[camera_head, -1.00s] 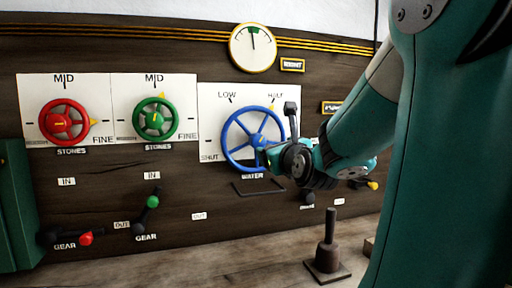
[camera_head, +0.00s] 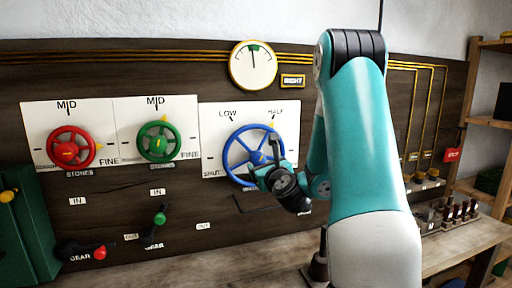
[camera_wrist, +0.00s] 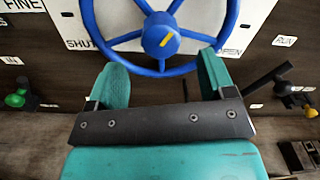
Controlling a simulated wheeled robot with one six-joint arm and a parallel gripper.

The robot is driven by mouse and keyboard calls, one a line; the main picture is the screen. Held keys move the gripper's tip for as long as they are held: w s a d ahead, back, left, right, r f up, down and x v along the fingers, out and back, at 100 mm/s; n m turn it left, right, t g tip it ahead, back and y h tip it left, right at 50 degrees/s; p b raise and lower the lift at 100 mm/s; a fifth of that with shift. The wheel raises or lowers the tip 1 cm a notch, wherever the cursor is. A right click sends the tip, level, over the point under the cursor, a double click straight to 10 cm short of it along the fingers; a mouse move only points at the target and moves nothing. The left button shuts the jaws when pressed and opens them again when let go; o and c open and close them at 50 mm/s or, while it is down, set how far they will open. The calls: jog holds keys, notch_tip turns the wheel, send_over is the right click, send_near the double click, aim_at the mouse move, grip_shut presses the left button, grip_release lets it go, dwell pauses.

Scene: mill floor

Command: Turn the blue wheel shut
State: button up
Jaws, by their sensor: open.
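The blue wheel (camera_head: 228,149) is mounted on a white plate (camera_head: 208,125) marked SHUT, LOW and HALF. A yellow pointer (camera_head: 272,125) shows by HALF at its upper right. My gripper (camera_head: 262,174) is at the wheel's lower right and hides part of the rim. In the wrist view my gripper (camera_wrist: 158,62) has its two teal fingers wide apart, with nothing held. There the blue wheel (camera_wrist: 89,28) lies ahead, its lower rim and hub showing between and above the fingers. I cannot tell whether a finger touches the rim.
A red wheel (camera_head: 52,146) and a green wheel (camera_head: 145,146) are on the left. Gear levers (camera_head: 160,218) sit below them. A round gauge (camera_head: 253,66) hangs above. A bench (camera_head: 455,247) with small pegs and a shelf (camera_head: 490,66) stand on the right.

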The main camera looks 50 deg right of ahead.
aim_at(259, 158)
jog(key=p+x, duration=0.6)
jog(key=x, duration=0.1)
jog(key=shift+w+r, duration=0.1)
jog(key=shift+r, duration=0.15)
jog(key=shift+w+d+f+p, duration=0.25)
jog(key=shift+w+d+p, duration=0.25)
jog(key=shift+w, duration=0.15)
jog(key=c, duration=0.9)
